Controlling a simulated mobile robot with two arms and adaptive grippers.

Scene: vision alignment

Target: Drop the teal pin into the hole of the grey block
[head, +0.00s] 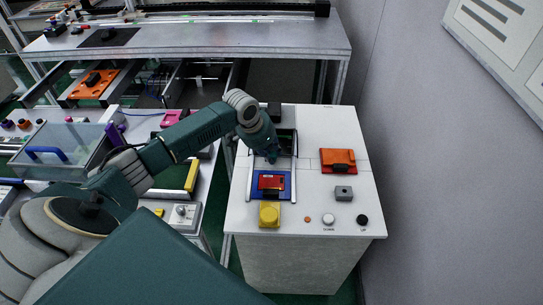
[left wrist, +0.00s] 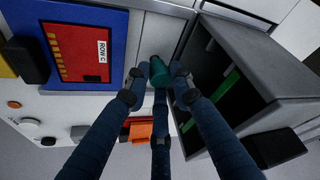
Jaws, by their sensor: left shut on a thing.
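My left gripper (head: 271,156) is over the white bench, just behind the blue tray. In the left wrist view, its dark blue fingers (left wrist: 160,80) are shut on the teal pin (left wrist: 158,68). The pin's rounded teal end shows between the fingertips; the rest is partly hidden by them. The grey block (head: 343,193) sits on the bench to the front right of the gripper, apart from it, with a dark spot on its top. It also shows small in the left wrist view (left wrist: 78,132). My right gripper is not in view.
A blue tray (head: 287,196) holds a red plate (head: 269,182). An orange part (head: 338,160) lies behind the grey block. A yellow block (head: 269,214) and several round buttons are along the front. A dark open box (left wrist: 240,70) stands close beside the fingers. A wall is at right.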

